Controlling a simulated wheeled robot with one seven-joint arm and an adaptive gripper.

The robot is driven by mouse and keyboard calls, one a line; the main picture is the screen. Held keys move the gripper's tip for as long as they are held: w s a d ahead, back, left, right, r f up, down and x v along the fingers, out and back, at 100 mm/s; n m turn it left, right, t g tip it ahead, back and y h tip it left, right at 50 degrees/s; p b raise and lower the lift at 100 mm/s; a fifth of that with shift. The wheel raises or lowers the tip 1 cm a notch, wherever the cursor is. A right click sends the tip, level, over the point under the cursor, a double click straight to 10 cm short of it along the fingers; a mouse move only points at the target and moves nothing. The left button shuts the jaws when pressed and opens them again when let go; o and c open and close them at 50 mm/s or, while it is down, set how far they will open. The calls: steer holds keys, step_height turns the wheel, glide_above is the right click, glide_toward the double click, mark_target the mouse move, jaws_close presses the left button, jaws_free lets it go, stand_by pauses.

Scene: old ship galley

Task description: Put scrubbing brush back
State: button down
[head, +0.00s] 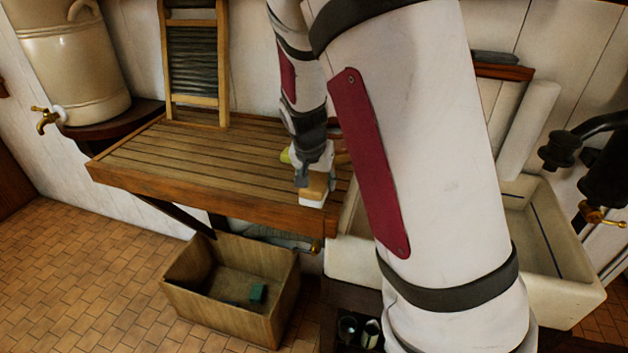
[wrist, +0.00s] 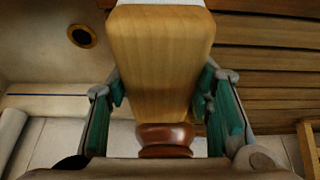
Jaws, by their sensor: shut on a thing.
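The scrubbing brush (head: 314,188) has a pale wooden block and white bristles. My gripper (head: 313,170) is shut on it, above the right front end of the slatted wooden drainboard (head: 190,160), beside the sink (head: 350,245). In the wrist view the wooden block of the brush (wrist: 160,60) lies between the green finger pads of my gripper (wrist: 162,100), with white bristles at its far end. A red-brown turned knob (wrist: 165,138) shows at the near end of the block; I cannot tell if it belongs to the brush. My forearm hides much of the sink.
A washboard (head: 195,65) stands at the back of the drainboard. A beige crock with a brass tap (head: 80,60) is at the left. An open wooden box (head: 225,320) with a small green block (head: 258,292) stands on the floor below. Most of the drainboard is clear.

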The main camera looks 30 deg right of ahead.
steer(key=w+d, duration=0.2)
steer(key=w, duration=0.2)
steer(key=shift+w+d+f, duration=0.2)
steer(key=shift+d+f, duration=0.05)
steer(key=shift+d, duration=0.15)
steer(key=shift+f+p, duration=0.35)
steer(key=shift+f, duration=1.4)
steer(key=shift+f, duration=0.1)
steer(key=c, duration=0.8)
jaws_free()
